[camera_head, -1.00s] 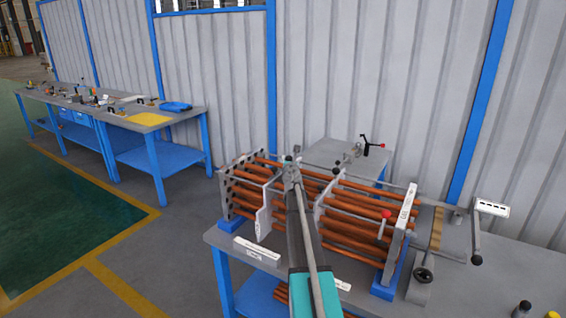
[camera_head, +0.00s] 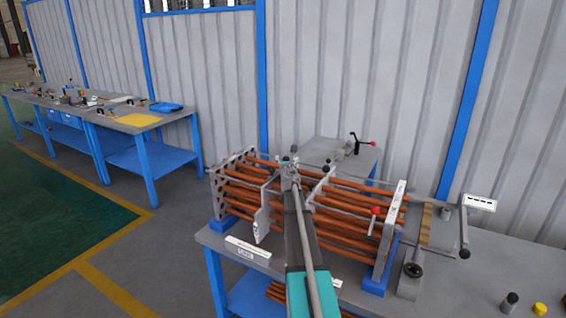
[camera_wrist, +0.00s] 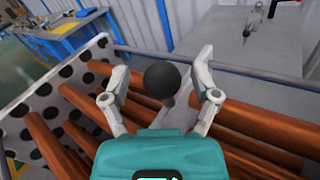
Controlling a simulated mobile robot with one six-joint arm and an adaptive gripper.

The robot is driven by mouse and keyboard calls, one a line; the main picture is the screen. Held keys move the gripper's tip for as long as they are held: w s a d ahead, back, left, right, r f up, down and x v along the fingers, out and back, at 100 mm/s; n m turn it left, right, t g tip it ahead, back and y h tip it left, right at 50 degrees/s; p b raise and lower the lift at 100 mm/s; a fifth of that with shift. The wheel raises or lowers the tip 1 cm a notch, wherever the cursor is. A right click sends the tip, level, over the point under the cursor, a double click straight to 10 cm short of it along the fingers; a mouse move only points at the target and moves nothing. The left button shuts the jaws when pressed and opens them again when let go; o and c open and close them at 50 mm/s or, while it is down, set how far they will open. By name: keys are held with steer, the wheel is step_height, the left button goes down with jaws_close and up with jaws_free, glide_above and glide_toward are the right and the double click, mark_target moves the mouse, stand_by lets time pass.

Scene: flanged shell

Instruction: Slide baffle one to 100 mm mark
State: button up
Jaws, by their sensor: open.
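A bundle of copper-coloured tubes (camera_head: 340,211) lies between a perforated end plate (camera_head: 229,190) on the left and a right end plate (camera_head: 392,225). A grey baffle plate (camera_head: 262,218) stands across the tubes on the left. My gripper (camera_head: 289,163) is over the bundle, to the right of that baffle's upper part. In the wrist view my gripper (camera_wrist: 163,88) is open. Its fingers are on both sides of a dark round knob (camera_wrist: 162,76) with a grey part (camera_wrist: 176,118) beneath it. I cannot read a baffle number or a 100 mm mark.
A crank handle (camera_head: 464,254) and a red knob (camera_head: 375,211) are near the right end plate. A small grey table (camera_head: 325,151) stands behind. A long workbench with tools (camera_head: 140,123) is at the far left, beyond open floor.

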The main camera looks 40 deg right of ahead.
steer(key=v, duration=1.2)
steer(key=shift+a, duration=0.1)
stand_by(0.6)
steer(key=s+a+f+m+g+y, duration=0.1)
steer(key=s+a+f+m+g, duration=0.2)
steer(key=a+m, duration=0.45)
steer(key=s+a+f+m+g, duration=0.1)
steer(key=a+f+m+g, duration=0.25)
steer(key=a+m, duration=0.35)
steer(key=s+a+f+m+g+y, duration=0.1)
steer(key=a+f+m+g, duration=0.1)
steer(key=a+f+m, duration=0.35)
steer(key=s+a+f+m+g+y, duration=0.1)
steer(key=s+a, duration=0.3)
steer(key=a, duration=0.5)
steer(key=s+a+f+m+g+y+p, duration=0.1)
steer(key=s+a+f+m+g+y, duration=0.1)
steer(key=a, duration=0.7)
steer(key=s+a+f+m+g+y, duration=0.2)
steer(key=s+a+m+g+y, duration=0.1)
steer(key=s+a, duration=0.4)
steer(key=a+m+y, duration=0.1)
steer(key=a+y, duration=0.1)
steer(key=a, duration=0.1)
steer(key=shift+s, duration=0.4)
